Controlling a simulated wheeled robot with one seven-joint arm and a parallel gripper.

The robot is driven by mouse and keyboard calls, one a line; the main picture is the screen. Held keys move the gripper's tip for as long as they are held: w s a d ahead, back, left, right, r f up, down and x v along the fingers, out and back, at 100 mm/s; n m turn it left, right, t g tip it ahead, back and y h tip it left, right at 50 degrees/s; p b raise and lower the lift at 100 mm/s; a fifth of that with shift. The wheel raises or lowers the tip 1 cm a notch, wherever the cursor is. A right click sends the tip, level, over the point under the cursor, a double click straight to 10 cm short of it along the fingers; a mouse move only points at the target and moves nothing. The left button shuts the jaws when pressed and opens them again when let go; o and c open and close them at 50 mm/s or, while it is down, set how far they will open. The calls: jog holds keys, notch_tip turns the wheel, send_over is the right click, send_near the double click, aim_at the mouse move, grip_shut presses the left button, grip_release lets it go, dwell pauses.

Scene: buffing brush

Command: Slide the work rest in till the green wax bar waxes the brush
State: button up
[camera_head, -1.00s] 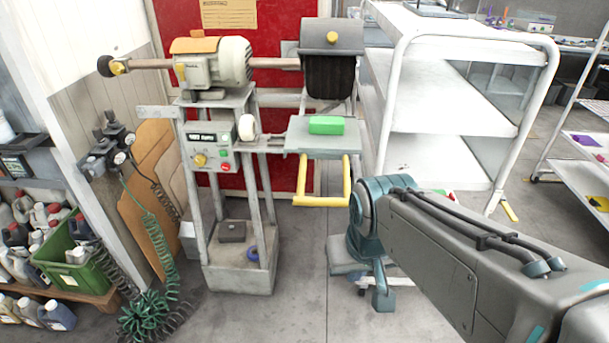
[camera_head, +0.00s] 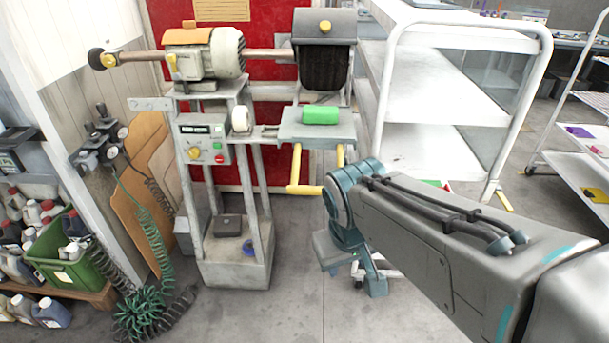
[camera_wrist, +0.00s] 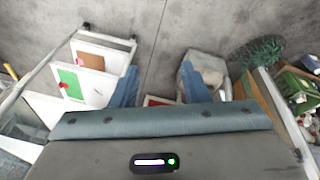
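The green wax bar (camera_head: 320,115) lies on the grey plate of the work rest (camera_head: 298,133), below and in front of the dark brush (camera_head: 325,68). A gap shows between bar and brush. The brush sits under a grey hood on the buffing machine's shaft. A yellow U-shaped handle (camera_head: 295,168) hangs from the work rest; its lower right part is hidden by my arm. My gripper is below the handle and partly hidden by my arm in the head view. In the wrist view its two blue fingers stand apart with nothing between them (camera_wrist: 158,72).
A white shelf cart (camera_head: 440,95) stands close to the right of the machine. A green hose coil (camera_head: 150,315) and a green crate (camera_head: 62,258) of bottles are at the left. The floor in front of the machine is clear.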

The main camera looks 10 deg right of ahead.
notch_tip(320, 180, down, 4)
jog(key=w+n+h+b, duration=0.2)
jog(key=n+h+b, duration=0.1)
jog(key=b, duration=0.2)
jog(key=n+t+h+b, duration=0.65)
jog(key=t+b, duration=0.35)
jog(key=b, duration=0.3)
send_near(316, 193)
jog(key=shift+n+y, duration=0.25)
jog(key=shift+y, duration=0.2)
jog(key=x, duration=1.3)
jog(key=shift+d+r+b, duration=0.2)
jog(key=shift+r+b, duration=0.05)
jog(key=shift+b, duration=0.15)
jog(key=shift+s, duration=0.1)
grip_shut()
